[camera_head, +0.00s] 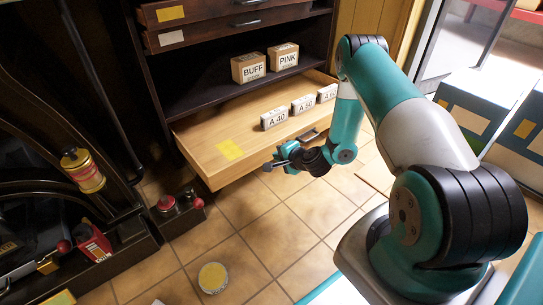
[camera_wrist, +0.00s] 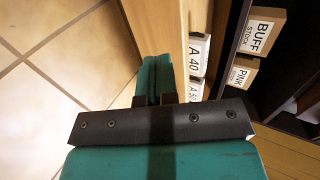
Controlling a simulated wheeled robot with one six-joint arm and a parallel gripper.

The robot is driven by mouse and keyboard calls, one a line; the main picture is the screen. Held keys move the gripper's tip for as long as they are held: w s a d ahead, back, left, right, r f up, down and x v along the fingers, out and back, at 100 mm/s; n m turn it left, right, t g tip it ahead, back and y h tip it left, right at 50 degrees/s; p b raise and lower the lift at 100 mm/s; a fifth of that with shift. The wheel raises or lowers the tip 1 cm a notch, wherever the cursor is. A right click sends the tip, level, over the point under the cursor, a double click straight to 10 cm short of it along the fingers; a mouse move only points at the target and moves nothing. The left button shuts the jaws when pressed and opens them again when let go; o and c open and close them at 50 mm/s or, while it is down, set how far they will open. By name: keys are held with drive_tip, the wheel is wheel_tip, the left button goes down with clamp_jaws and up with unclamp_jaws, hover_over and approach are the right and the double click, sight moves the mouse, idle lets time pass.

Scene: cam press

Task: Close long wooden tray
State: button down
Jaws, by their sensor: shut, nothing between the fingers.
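The long wooden tray (camera_head: 205,150) is a light wood drawer pulled out from the bottom of a dark cabinet. It has a yellow square on its floor and a dark handle (camera_head: 307,135) on its front. White boxes A 40 (camera_head: 274,119) and A 50 (camera_head: 303,104) and a third one stand in it. My gripper (camera_head: 270,166) is shut and empty, just outside the tray's front panel, left of the handle. In the wrist view, my gripper's shut fingers (camera_wrist: 158,75) point along the wooden front panel (camera_wrist: 158,28). Whether they touch it I cannot tell.
BUFF (camera_head: 248,67) and PINK (camera_head: 283,56) boxes stand on the shelf above the tray. Shut drawers (camera_head: 220,25) are higher up. A yellow-topped tin (camera_head: 213,277) stands on the tiled floor. Black machinery is at the left. The tiles before the tray are mostly clear.

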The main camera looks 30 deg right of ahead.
sight(267, 148)
drive_tip(key=w+b, duration=0.1)
drive_tip(key=w, duration=0.3)
drive_tip(key=shift+a+b, duration=0.15)
drive_tip(key=shift+b, duration=0.15)
drive_tip(key=shift+w, duration=0.1)
